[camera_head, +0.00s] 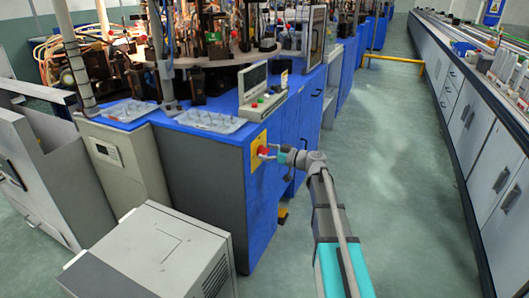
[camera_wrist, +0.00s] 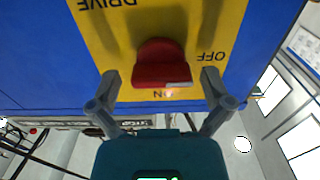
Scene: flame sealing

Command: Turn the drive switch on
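The drive switch is a red knob (camera_wrist: 161,64) on a yellow plate (camera_wrist: 208,22). In the wrist view the plate reads DRIVE, OFF and ON upside down, and the ON label is just below the knob. My gripper (camera_wrist: 160,80) is open, with one finger on each side of the knob's lower part. I cannot tell whether the fingers touch it. In the head view the yellow plate (camera_head: 258,151) is on the side of the blue cabinet (camera_head: 207,180), and my gripper (camera_head: 272,152) is right at the red knob (camera_head: 264,150).
A small control box (camera_head: 262,106) with buttons sits on the cabinet top above the switch. A grey-white cabinet (camera_head: 150,255) stands in front at lower left. A long row of white drawers (camera_head: 470,115) runs along the right. The green floor (camera_head: 385,170) between is clear.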

